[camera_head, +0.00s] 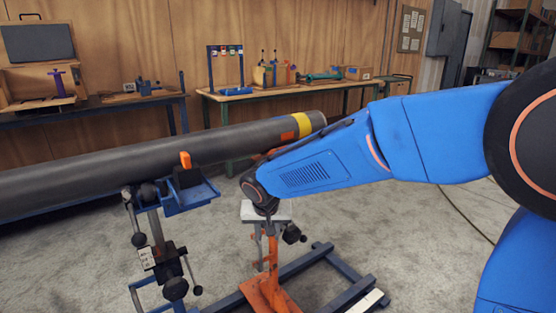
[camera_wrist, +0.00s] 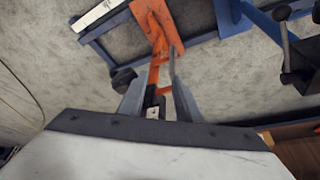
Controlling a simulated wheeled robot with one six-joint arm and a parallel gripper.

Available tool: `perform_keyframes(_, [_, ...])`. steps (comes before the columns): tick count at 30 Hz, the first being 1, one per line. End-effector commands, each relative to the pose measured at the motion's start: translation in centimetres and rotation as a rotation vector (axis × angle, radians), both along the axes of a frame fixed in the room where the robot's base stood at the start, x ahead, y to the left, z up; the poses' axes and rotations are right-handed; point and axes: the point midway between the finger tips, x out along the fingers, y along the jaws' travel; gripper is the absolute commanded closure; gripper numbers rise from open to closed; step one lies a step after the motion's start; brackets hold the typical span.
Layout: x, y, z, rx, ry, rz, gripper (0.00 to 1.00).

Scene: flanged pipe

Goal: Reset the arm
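Nothing is held; an orange stand shows through and beyond the gap. The long dark grey pipe (camera_head: 110,170) lies across the left half of the head view, with a yellow band and an orange mark near its right end. The arm covers part of the area under that end.
An orange stand (camera_head: 265,290) with blue floor beams (camera_head: 345,297) is beneath my gripper. A blue pipe support (camera_head: 187,195) with knobs and an orange stop stands to the left. Workbenches line the wooden wall behind.

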Motion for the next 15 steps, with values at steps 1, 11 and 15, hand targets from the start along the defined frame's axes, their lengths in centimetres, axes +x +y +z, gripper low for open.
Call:
perform_keyframes(1, [-0.2,-1.9,1.0,0.003,-0.003,-0.011,0.69])
perform_keyframes(11, [-4.6,-14.4,5.5,-0.003,0.005,-0.036,0.69])
perform_keyframes(15, [-7.4,-18.9,6.7,-0.002,0.007,-0.043,0.69])
